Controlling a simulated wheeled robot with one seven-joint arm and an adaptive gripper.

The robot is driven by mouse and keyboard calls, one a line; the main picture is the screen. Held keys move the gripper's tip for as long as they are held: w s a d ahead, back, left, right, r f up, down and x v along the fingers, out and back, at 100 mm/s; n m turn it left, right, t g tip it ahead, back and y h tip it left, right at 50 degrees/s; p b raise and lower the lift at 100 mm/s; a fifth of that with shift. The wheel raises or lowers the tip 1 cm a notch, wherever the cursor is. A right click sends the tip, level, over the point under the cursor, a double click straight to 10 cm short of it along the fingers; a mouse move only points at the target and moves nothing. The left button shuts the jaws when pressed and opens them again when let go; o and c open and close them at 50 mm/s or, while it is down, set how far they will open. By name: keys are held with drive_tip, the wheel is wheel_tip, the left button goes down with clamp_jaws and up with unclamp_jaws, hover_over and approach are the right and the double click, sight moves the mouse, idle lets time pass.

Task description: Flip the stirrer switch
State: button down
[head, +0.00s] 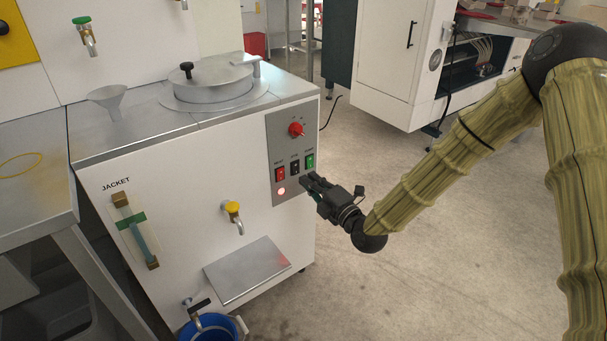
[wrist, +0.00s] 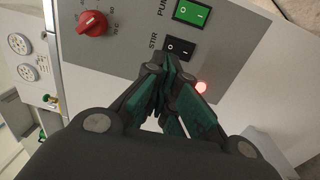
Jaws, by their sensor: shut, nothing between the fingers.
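The stirrer switch (wrist: 180,48) is a black rocker marked STIR on a grey control panel. In the head view the black switch (head: 295,167) sits between a red rocker and a green rocker. My gripper (head: 304,180) is shut and empty, with its fingertips just below the black switch in the head view. In the wrist view the closed fingertips (wrist: 168,62) are right at the switch's near edge and overlap it slightly. I cannot tell whether they touch it.
The green PUMP rocker (wrist: 192,12) and the red knob (wrist: 92,23) are close by. The red rocker (head: 280,173) is left of the switch, with a lit red lamp (head: 281,191) below. A yellow-handled tap (head: 233,208) juts from the cabinet front.

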drive_tip(key=p+v, duration=0.1)
drive_tip(key=v, duration=0.6)
drive_tip(key=shift+r, duration=0.7)
drive_tip(key=s+d+f+m+g+h, duration=0.25)
drive_tip(key=s+f+m, duration=0.3)
drive_tip(key=f, duration=0.55)
drive_tip(key=s+d+f+m+g+h, duration=0.25)
drive_tip(key=s+f+m+g, duration=0.35)
drive_tip(key=f, duration=0.5)
drive_tip(key=s+d+f+m+g+h, duration=0.2)
drive_tip(key=s+d+f+m, duration=0.15)
drive_tip(key=s, duration=0.45)
drive_tip(key=s+d+f+m+g+h, duration=0.1)
drive_tip(key=s+d+f+m+h, duration=0.25)
drive_tip(key=s, duration=0.55)
drive_tip(key=s+d+f+m+g, duration=0.2)
drive_tip(key=s+d+f+m, duration=0.1)
drive_tip(key=s+f+m, duration=0.4)
drive_tip(key=s+d+r+g, duration=0.2)
drive_tip(key=s, duration=0.4)
wheel_tip(320, 180, up, 25)
drive_tip(key=p, duration=2.5)
drive_tip(key=shift+w+h+p, duration=0.2)
drive_tip(key=shift+h+p, duration=0.2)
drive_tip(key=shift+h, duration=0.05)
